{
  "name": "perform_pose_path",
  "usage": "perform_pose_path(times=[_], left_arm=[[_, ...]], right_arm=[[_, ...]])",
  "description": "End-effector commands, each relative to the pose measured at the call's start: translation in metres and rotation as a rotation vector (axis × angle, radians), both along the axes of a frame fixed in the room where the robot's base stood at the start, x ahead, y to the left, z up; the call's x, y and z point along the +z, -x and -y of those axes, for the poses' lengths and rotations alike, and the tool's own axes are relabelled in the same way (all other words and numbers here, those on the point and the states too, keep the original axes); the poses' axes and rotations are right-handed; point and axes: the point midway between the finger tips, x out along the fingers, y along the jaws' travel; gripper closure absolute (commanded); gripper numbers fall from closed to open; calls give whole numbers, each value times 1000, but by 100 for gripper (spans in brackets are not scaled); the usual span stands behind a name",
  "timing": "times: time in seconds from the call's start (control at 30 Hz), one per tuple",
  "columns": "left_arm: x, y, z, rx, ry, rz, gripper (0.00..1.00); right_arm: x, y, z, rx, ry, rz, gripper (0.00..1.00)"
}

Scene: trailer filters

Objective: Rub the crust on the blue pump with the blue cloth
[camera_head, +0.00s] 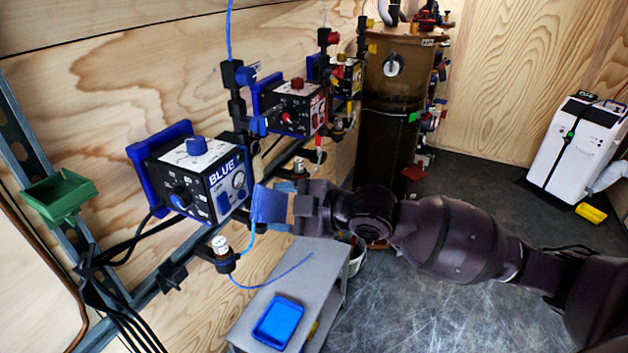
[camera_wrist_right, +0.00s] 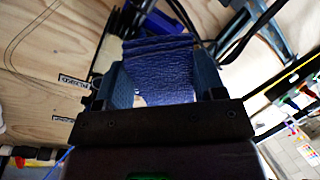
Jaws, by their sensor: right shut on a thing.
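The blue pump (camera_head: 205,180) is a box with a blue frame, a blue top knob and the label BLUE, mounted on the rail along the wooden wall. My right gripper (camera_head: 283,208) reaches in from the right and is shut on the blue cloth (camera_head: 266,205). The cloth is just right of the pump's lower right side; I cannot tell whether it touches. In the right wrist view the cloth (camera_wrist_right: 158,70) fills the space between the fingers (camera_wrist_right: 160,85). I cannot make out the crust. My left gripper is not in view.
A red-knobbed pump (camera_head: 293,108) and a yellow pump (camera_head: 347,77) stand farther along the wall. A small vial (camera_head: 220,246) sits below the blue pump. A grey cart (camera_head: 255,310) with a blue tray (camera_head: 278,323) is below. A green bin (camera_head: 62,195) hangs left.

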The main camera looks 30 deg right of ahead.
Motion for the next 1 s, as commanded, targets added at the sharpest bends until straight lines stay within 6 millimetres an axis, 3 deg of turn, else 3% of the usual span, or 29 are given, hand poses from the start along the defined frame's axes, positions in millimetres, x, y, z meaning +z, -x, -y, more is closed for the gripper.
perform_pose_path(times=[0.03, 0.13, 0.43, 1.0], left_arm=[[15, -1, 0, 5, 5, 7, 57], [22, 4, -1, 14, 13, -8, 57], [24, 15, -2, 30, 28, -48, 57], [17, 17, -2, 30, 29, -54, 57]], right_arm=[[18, 1, 7, 1, -31, 40, 56], [28, 3, 19, -1, -89, 102, 56], [31, 9, 41, -57, -159, 193, 56], [29, -23, 16, -61, -162, 197, 56]])
